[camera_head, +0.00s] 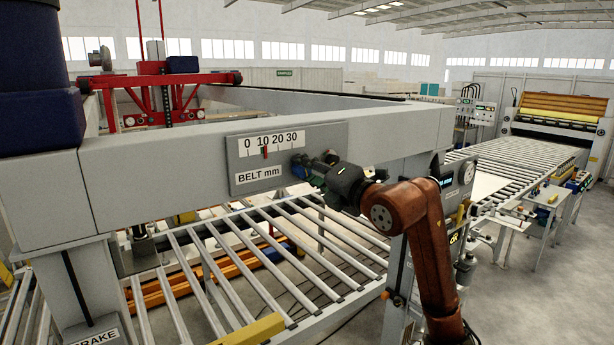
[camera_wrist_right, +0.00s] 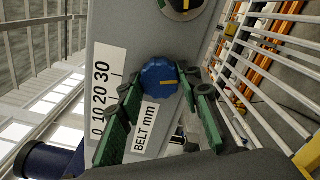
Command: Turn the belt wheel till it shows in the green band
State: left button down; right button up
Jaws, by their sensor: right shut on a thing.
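The scale reads 0, 10, 20, 30; a small red and green mark (camera_head: 264,152) shows under the 10. Whether the red pointer lies inside the green band is too small to tell. My right gripper (camera_head: 308,168) is at the knob, its fingers (camera_wrist_right: 162,84) shut on its two sides, hiding most of it in the head view. My left gripper is not in view.
The grey gantry beam (camera_head: 160,165) runs across in front, with a roller conveyor (camera_head: 230,270) below it. A red carriage (camera_head: 160,85) stands behind the beam. A grey post with a round gauge (camera_head: 468,174) stands right of my right arm.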

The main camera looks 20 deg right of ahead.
jog(key=shift+m, duration=0.7)
jog(key=shift+d+b, duration=0.1)
jog(key=shift+b, duration=0.2)
jog(key=o, duration=1.2)
jog(key=shift+c, duration=0.2)
jog(key=v, duration=1.2)
